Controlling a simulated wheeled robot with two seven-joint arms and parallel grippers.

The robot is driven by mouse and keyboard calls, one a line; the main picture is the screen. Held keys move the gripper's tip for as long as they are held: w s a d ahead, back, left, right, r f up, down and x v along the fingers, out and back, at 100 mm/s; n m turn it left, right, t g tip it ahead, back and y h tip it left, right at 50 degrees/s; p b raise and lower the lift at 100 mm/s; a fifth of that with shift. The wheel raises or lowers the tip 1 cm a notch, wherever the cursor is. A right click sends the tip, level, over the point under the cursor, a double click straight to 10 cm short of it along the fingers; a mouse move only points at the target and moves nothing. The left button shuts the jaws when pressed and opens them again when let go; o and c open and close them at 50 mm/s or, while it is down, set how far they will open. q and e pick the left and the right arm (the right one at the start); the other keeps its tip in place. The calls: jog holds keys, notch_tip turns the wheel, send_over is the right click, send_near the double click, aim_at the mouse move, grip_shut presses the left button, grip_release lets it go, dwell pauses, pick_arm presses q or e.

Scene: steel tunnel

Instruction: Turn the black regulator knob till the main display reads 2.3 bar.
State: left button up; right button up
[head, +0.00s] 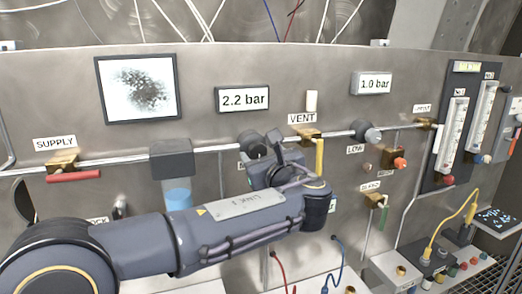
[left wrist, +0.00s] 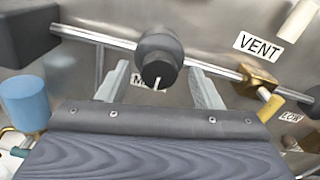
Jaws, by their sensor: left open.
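The main display (head: 243,99) on the steel panel reads 2.2 bar. The black regulator knob (head: 250,142) sits on the horizontal pipe below it, partly hidden by my left gripper (head: 270,160). In the left wrist view, the knob (left wrist: 158,52) has a white mark on its face. My left gripper (left wrist: 160,86) is open, with one finger to each side of the knob. I cannot tell whether either finger touches it. A label behind the fingers is partly covered. My right gripper is in neither view.
A yellow-handled VENT valve (head: 319,157) stands close right of my left gripper. Farther right are a grey knob (head: 366,131) by LOW and a 1.0 bar display (head: 373,84). A red-handled SUPPLY valve (head: 73,176) and blue-bottomed filter bowl (head: 177,196) are left.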

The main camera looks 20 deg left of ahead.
pick_arm(q)
jog(key=shift+w+a, duration=0.2)
jog(key=c, duration=0.9)
jog(key=shift+r+p, duration=0.15)
jog(key=shift+p, duration=0.25)
jog(key=shift+c, duration=0.4)
jog(key=shift+d+m+p, duration=0.1)
jog(key=shift+m+p, duration=0.6)
jog(key=shift+p, duration=0.2)
jog(key=o, duration=1)
